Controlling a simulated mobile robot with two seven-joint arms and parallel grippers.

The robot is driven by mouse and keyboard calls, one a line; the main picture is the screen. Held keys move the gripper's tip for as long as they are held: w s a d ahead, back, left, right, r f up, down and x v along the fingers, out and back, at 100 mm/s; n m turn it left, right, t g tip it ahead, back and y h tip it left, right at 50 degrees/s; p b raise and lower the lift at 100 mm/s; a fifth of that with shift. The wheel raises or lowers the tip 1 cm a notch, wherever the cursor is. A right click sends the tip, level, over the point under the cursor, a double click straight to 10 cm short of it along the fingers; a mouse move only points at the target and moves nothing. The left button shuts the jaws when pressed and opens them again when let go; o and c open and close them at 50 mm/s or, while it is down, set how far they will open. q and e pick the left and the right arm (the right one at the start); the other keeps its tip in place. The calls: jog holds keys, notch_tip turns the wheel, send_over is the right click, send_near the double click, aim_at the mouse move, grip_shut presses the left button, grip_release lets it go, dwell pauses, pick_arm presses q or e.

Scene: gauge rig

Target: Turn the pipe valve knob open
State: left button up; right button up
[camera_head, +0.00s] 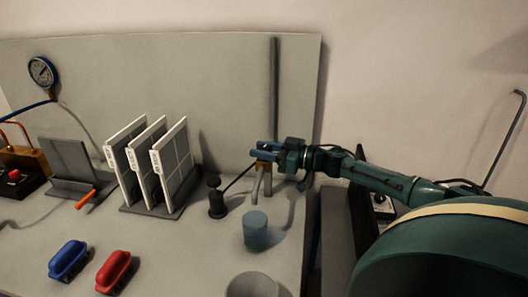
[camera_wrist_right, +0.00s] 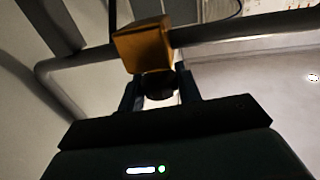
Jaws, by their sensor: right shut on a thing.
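The pipe valve has a small brass-coloured body (camera_head: 262,166), which also shows in the right wrist view (camera_wrist_right: 143,44). It sits on grey piping, with a tall pipe (camera_head: 276,90) rising against the back panel. A dark round knob (camera_wrist_right: 158,86) sits between the fingers in the right wrist view. My right gripper (camera_head: 264,154) reaches in from the right and is shut on this knob; the fingers also show in the right wrist view (camera_wrist_right: 160,92). The knob is mostly hidden by the fingers in the head view. My left gripper is not in view.
A blue-grey cylinder (camera_head: 256,232) and a grey round container (camera_head: 251,286) stand in front of the valve. A black post (camera_head: 216,200) with a thin rod and a rack of white panels (camera_head: 172,151) are to the left. Blue (camera_head: 68,260) and red (camera_head: 114,270) blocks lie front left.

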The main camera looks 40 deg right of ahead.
jog(key=n+g+y+b, duration=0.2)
jog(key=shift+w+y, duration=0.1)
jog(key=shift+y, duration=0.3)
jog(key=shift+n+g+y+b, duration=0.4)
jog(key=shift+n+g+y, duration=0.1)
jog(key=shift+n+y, duration=0.15)
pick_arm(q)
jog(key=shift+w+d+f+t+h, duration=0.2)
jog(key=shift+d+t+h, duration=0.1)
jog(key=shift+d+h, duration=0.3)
pick_arm(e)
jog(key=shift+n+g+y, duration=0.35)
jog(key=shift+g, duration=0.15)
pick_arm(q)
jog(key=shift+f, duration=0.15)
pick_arm(e)
jog(key=o, duration=1)
jog(key=shift+c, duration=0.2)
pick_arm(q)
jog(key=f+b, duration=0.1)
jog(key=b, duration=0.1)
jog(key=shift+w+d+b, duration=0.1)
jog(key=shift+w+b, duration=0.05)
jog(key=shift+b, duration=0.25)
pick_arm(e)
jog(key=v, duration=1.3)
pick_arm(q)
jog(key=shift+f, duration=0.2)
